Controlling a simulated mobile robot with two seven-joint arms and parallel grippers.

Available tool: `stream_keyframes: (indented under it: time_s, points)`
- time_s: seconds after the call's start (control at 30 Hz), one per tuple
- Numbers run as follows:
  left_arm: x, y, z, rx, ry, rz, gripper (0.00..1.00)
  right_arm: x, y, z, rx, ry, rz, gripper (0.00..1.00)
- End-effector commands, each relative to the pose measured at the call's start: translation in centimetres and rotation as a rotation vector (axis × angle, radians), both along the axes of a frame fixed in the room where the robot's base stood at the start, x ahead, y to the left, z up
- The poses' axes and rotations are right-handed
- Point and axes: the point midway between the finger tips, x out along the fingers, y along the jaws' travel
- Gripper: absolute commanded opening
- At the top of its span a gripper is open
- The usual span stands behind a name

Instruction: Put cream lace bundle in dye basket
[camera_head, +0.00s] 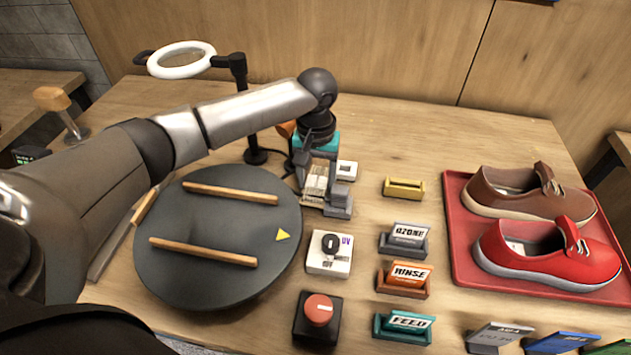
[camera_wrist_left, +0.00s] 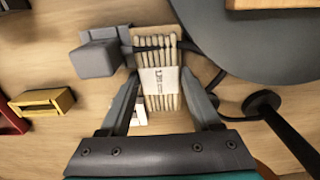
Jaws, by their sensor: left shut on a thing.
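The cream lace bundle (camera_wrist_left: 158,55), a row of pale strands with a white printed band, lies between my left fingers in the left wrist view. In the head view the bundle (camera_head: 315,183) shows below the teal part of my left arm. My left gripper (camera_wrist_left: 160,92) is shut on it; the gripper also shows in the head view (camera_head: 322,165), pointing down at the table. A grey block (camera_wrist_left: 97,58) is close beside the bundle. I cannot make out which thing is the dye basket. My right gripper is not in view.
A dark round turntable (camera_head: 215,225) with wooden bars is at left. A ring lamp (camera_head: 182,60) stands behind. A UV switch (camera_head: 329,252), red button (camera_head: 318,310) and labelled holders (camera_head: 403,278) stand in the middle. A red tray (camera_head: 462,235) holds two shoes at right.

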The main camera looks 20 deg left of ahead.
Motion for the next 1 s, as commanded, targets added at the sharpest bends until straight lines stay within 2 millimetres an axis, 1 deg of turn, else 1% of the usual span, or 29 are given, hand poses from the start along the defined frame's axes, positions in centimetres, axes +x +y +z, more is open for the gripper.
stream_keyframes:
  time_s: [0.03, 0.2, 0.23, 0.5, 0.73, 0.8, 0.87, 0.97, 1.0]
  points:
    - [-0.1, 0.2, -0.4, 0.004, 0.004, 0.001, 0.00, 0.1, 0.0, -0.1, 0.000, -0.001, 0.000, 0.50]
    - [-0.2, 0.3, -0.4, 0.006, 0.007, 0.002, 0.00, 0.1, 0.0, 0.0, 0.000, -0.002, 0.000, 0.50]
    - [-0.2, 0.3, -0.4, 0.006, 0.007, 0.002, 0.65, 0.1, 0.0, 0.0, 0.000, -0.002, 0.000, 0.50]
    - [-0.1, 0.2, -0.3, 0.005, 0.004, 0.002, 0.94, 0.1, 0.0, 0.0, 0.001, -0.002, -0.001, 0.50]
    - [-0.1, 0.2, -0.2, 0.004, 0.003, 0.002, 0.94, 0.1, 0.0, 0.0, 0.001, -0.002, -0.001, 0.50]
    - [0.0, 0.2, 0.2, 0.004, 0.002, 0.002, 0.94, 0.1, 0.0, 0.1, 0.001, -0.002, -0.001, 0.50]
    - [0.0, 0.2, 0.7, 0.003, 0.001, 0.002, 0.94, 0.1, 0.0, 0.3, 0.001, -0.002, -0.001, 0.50]
    - [0.0, 0.2, 2.4, 0.003, 0.000, 0.002, 0.94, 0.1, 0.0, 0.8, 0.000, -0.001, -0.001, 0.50]
    - [0.0, 0.2, 3.2, 0.003, 0.000, 0.001, 0.94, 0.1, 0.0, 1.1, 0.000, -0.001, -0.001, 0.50]
